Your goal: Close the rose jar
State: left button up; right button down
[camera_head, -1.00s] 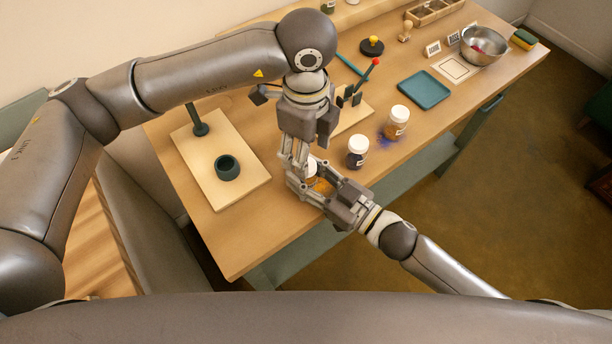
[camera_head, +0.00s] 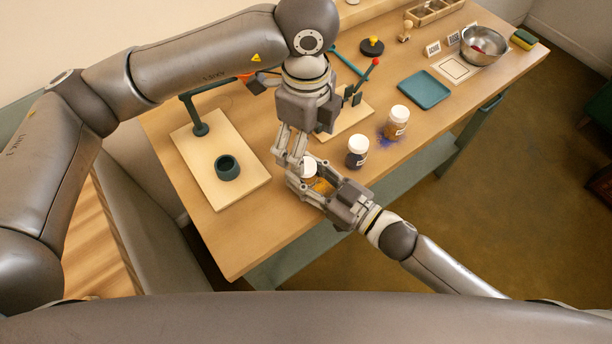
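A small jar with orange-yellow colour (camera_head: 323,186) and a white top (camera_head: 309,170) stands near the front edge of the table, mostly hidden by my grippers. Its label is not visible, so I cannot tell its name. My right gripper (camera_head: 304,183) reaches in from the lower right, with its fingers around the jar's body. My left gripper (camera_head: 291,163) points down from above at the jar's white top. Its fingertips overlap the top and the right gripper, so its grip is unclear.
A white-lidded dark blue jar (camera_head: 357,152) and a white-lidded ochre jar (camera_head: 396,122) stand to the right, with spilled blue powder beside them. A board with a dark cup (camera_head: 228,167) lies left. A teal tray (camera_head: 424,89) and metal bowl (camera_head: 483,46) are farther right.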

pick_arm(q)
notch_tip(320, 180, up, 10)
dwell(0.3)
jog(key=shift+r, duration=0.1)
pick_arm(e)
jog(key=c, duration=0.8)
grip_release()
jog(key=v, duration=1.2)
